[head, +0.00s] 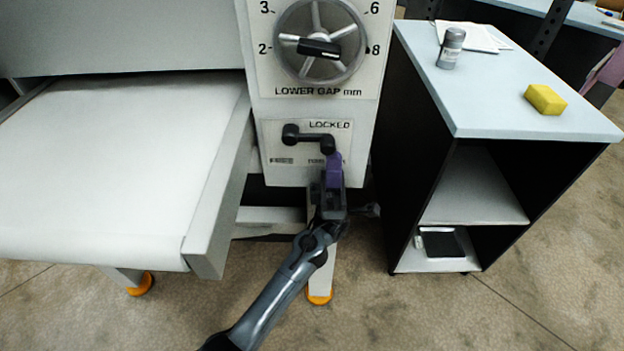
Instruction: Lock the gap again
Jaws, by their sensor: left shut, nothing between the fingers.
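The roller sheeter's black lock lever (308,137) sits on a white panel (280,168) below the LOWER GAP mm dial (320,42). The lever lies nearly level, with a round black knob at its left end and a downturned right end. A lower label is partly hidden behind my gripper. My left gripper (333,160) is shut and empty, its purple fingertips at or just under the lever's right end; I cannot tell whether they touch. The dial's black pointer bar is nearly level. My right gripper is out of view.
The sheeter's white belt table (120,165) fills the left, its raised side rail close to my left arm. A cabinet (500,75) stands to the right, bearing a grey cylinder (451,48) and a yellow sponge (545,99). Open floor lies in front.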

